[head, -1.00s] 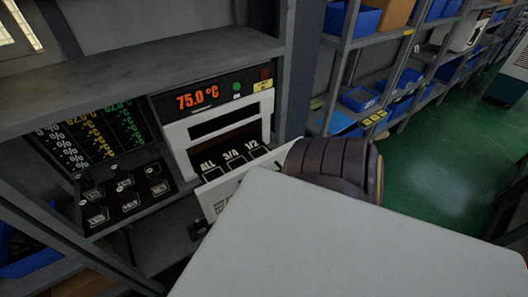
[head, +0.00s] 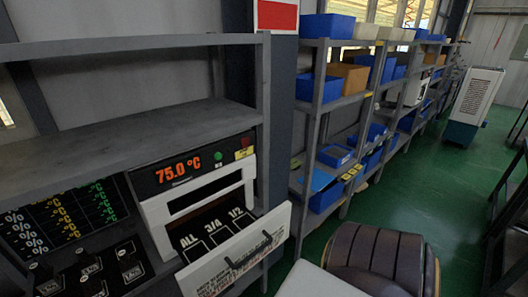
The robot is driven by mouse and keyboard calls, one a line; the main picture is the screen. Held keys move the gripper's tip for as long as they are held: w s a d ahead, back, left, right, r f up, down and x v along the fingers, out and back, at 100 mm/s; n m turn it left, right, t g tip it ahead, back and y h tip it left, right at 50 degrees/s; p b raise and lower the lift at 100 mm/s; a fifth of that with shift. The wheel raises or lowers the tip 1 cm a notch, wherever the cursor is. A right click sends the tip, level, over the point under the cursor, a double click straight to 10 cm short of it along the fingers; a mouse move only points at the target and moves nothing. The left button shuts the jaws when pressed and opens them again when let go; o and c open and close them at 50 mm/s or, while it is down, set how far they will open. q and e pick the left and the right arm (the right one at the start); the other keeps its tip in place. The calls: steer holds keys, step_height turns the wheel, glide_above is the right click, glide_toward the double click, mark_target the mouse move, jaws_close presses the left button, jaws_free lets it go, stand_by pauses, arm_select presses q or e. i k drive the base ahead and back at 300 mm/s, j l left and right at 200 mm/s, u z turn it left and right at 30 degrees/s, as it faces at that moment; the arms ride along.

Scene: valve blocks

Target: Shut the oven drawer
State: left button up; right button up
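The oven (head: 199,178) stands on a grey shelf left of centre, with a white and black front and a red 75.0 °C display. Its drawer (head: 236,258) is pulled out toward the lower right. The compartments marked ALL, 3/4 and 1/2 show inside it and look empty of parts. A dark handle (head: 248,252) sits on the white drawer front. A part of my arm shows at the bottom, just right of the drawer front; I cannot tell whether it touches it. Neither of my grippers is in view.
The grey shelf unit (head: 130,130) surrounds the oven. Black blocks with labelled buttons (head: 95,275) and a board of percentages (head: 62,215) are left of it. Racks with blue bins (head: 335,155) stand to the right. Green floor (head: 450,180) is open at the right.

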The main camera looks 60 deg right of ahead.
mark_target(229, 230)
steer(key=i+z, duration=0.1)
steer(key=z, duration=0.4)
steer(key=j+z, duration=0.1)
steer(key=z, duration=0.35)
steer(key=i+j+z, duration=0.1)
steer(key=z, duration=0.4)
steer(key=j+z, duration=0.1)
steer(key=z, duration=0.4)
